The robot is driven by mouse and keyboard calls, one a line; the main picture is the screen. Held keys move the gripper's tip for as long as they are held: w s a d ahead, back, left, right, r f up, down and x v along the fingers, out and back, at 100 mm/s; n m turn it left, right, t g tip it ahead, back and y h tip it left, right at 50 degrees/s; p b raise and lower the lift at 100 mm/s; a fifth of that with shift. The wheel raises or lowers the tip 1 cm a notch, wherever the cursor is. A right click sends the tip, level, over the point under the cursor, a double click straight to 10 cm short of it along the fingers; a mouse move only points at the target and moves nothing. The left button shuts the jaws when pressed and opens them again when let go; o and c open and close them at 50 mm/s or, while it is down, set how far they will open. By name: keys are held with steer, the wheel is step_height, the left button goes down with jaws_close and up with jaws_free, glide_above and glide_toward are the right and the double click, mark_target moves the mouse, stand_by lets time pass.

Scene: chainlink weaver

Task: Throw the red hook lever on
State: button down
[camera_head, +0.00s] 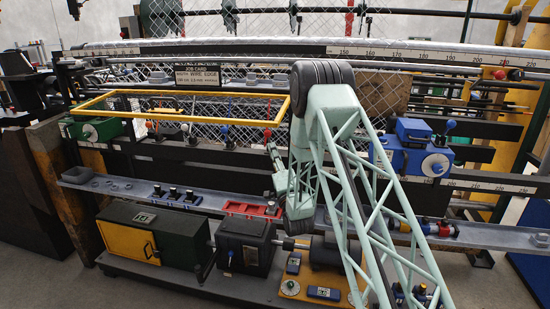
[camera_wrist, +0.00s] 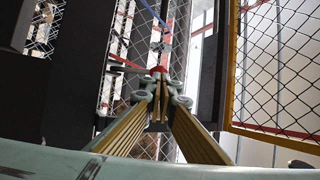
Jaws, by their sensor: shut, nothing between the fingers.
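My gripper (camera_head: 273,152) is shut and empty, reaching past the lower edge of the yellow frame. A small red knob (camera_head: 268,134) shows right beyond the fingertips, and is probably the end of the red hook lever. In the wrist view the closed fingers (camera_wrist: 159,92) point at a red rounded part (camera_wrist: 158,70) just past their tips. I cannot tell whether they touch it. The lever's shaft and pivot are mostly hidden, so its position cannot be read.
The yellow frame (camera_head: 185,121) crosses close by the gripper; blue-knobbed levers (camera_head: 225,131) stand to the left. A blue unit (camera_head: 412,155) sits right of my arm. A grey rail (camera_head: 130,189) with small parts runs below. Chain-link mesh (camera_wrist: 278,65) stands behind a yellow-edged frame at right.

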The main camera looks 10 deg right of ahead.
mark_target(268, 136)
steer(key=shift+x, duration=2.1)
